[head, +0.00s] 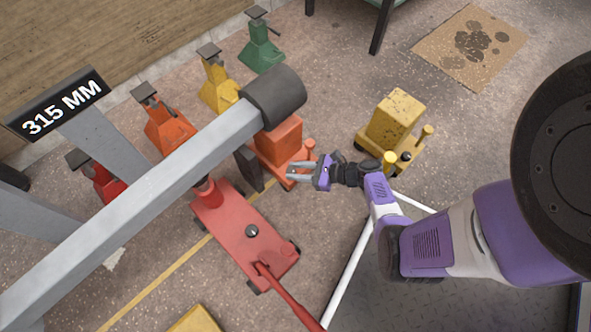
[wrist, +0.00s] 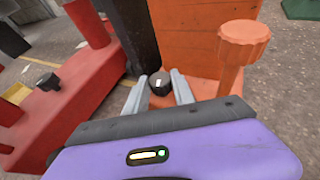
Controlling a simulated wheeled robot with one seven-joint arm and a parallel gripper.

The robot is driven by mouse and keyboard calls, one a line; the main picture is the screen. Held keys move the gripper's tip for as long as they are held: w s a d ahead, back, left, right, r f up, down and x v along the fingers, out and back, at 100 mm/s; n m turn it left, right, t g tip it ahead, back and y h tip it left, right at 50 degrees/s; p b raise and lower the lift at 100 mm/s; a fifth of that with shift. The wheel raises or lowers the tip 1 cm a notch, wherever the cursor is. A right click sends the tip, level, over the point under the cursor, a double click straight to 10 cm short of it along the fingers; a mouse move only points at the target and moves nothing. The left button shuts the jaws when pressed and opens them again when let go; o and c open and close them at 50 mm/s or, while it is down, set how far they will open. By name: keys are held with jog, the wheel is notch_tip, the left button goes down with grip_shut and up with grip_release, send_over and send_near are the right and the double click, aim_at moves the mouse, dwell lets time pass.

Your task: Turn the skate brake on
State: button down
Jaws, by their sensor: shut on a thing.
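The orange skate (head: 282,142) stands on the floor under the end of a long grey beam, with an orange block on its base and a capped orange post (wrist: 243,48) at one side. In the wrist view, a small black knob (wrist: 160,82) with a white mark sits low on the orange base, beside the block. My gripper (head: 290,170) reaches in from the right at the near side of this skate. In the wrist view its two fingers (wrist: 160,88) are on either side of the black knob, shut on it. In the head view the knob is hidden.
A dark upright plate (wrist: 139,42) stands close left of the fingers. A red floor jack (head: 245,235) is left. The grey beam (head: 150,195) crosses above. A yellow skate (head: 395,120) is right; jack stands (head: 165,125) line the wall. Floor beyond the yellow skate is open.

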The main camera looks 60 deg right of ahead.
jog(key=shift+d+n+g+y, duration=0.1)
jog(key=shift+n+g+y, duration=0.2)
jog(key=shift+n+y, duration=0.35)
jog(key=c, duration=1.1)
grip_release()
jog(key=shift+o, duration=0.2)
notch_tip(320, 180, up, 20)
jog(key=p, duration=1.3)
